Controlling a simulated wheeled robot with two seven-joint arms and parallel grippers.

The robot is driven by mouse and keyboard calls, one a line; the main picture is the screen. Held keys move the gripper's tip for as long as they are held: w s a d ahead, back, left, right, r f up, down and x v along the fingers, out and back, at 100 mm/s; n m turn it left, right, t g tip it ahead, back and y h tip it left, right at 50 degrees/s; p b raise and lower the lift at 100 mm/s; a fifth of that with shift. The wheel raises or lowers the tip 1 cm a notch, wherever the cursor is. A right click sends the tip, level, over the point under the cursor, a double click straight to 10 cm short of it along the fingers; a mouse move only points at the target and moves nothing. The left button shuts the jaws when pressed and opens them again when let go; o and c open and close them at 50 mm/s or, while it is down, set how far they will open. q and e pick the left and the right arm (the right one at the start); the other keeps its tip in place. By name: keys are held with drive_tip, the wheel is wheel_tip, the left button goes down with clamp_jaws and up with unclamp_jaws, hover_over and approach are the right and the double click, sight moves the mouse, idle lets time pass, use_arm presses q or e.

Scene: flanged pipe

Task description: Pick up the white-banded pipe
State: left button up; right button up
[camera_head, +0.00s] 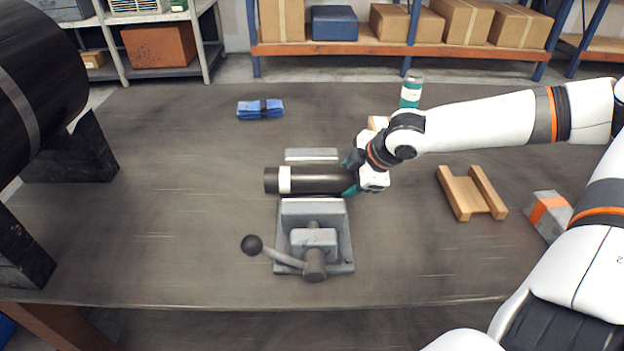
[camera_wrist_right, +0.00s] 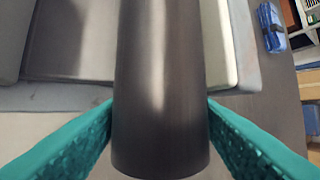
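The white-banded pipe (camera_head: 318,180) is a dark cylinder with a white band near its left end. It lies level across the grey vise (camera_head: 315,238), between the vise's back jaw (camera_head: 311,155) and its front part. I cannot tell whether it touches the vise. My right gripper (camera_head: 351,176) is at the pipe's right end. In the right wrist view, its teal fingers (camera_wrist_right: 160,108) meet the pipe (camera_wrist_right: 160,70) on both sides with no gap visible, so it looks shut on it. The fingertips are partly hidden by the pipe. My left gripper is not in view.
The vise lever with a black knob (camera_head: 252,245) sticks out left. A wooden cradle (camera_head: 470,193) and a grey-orange block (camera_head: 547,214) lie right. A large black cylinder (camera_head: 40,80) fills the left. The table's front left is clear.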

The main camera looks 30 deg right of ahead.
drive_tip(key=c, duration=0.6)
drive_tip(key=shift+w+r, duration=0.1)
drive_tip(key=shift+c, duration=0.5)
drive_tip(key=shift+r, duration=0.1)
